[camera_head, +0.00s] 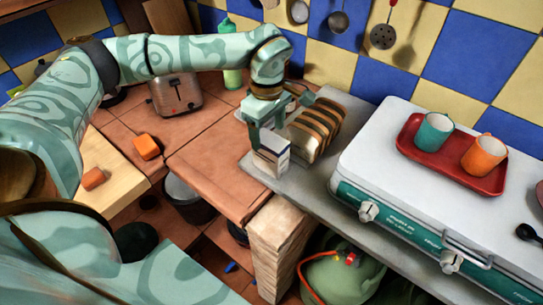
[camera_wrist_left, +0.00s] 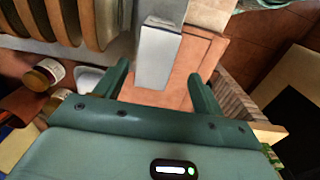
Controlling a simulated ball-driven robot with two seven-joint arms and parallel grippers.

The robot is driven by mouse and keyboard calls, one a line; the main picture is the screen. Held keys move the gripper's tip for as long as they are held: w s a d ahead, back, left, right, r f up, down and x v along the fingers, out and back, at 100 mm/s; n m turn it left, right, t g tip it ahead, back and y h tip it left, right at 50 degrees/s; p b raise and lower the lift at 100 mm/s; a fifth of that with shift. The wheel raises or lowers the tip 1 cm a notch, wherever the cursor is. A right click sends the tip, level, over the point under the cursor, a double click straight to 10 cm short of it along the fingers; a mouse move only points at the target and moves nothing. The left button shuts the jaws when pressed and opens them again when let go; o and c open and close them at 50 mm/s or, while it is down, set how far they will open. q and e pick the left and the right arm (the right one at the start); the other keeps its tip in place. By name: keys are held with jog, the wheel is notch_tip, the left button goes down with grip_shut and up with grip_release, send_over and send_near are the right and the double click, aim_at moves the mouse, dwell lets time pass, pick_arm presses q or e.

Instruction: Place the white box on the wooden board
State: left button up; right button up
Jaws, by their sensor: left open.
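The white box (camera_head: 270,163) stands on the grey counter near its front left corner, beside the striped loaf. My left gripper (camera_head: 268,136) is above it, pointing down and open, hiding its upper part. In the left wrist view the white box (camera_wrist_left: 157,58) shows between the two spread fingers of my left gripper (camera_wrist_left: 162,88), with gaps on both sides. The pale wooden board (camera_head: 118,183) lies at the left of the head view, partly hidden by my arm. My right gripper is not in view.
The sliced loaf (camera_head: 322,124) is close to the right of the gripper. A white stove (camera_head: 390,150) carries a red tray (camera_head: 435,167) with two cups. A toaster (camera_head: 175,94) stands at the back.

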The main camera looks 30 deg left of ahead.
aim_at(270, 148)
pick_arm(q)
jog(key=shift+f, duration=1.15)
jog(key=f, duration=0.1)
jog(key=f+b, duration=0.1)
jog(key=f, duration=0.3)
jog(key=shift+w+d+b, duration=0.1)
jog(key=shift+w+b, duration=0.3)
jog(key=shift+r, duration=0.1)
jog(key=shift+c, duration=0.9)
jog(key=c, duration=1)
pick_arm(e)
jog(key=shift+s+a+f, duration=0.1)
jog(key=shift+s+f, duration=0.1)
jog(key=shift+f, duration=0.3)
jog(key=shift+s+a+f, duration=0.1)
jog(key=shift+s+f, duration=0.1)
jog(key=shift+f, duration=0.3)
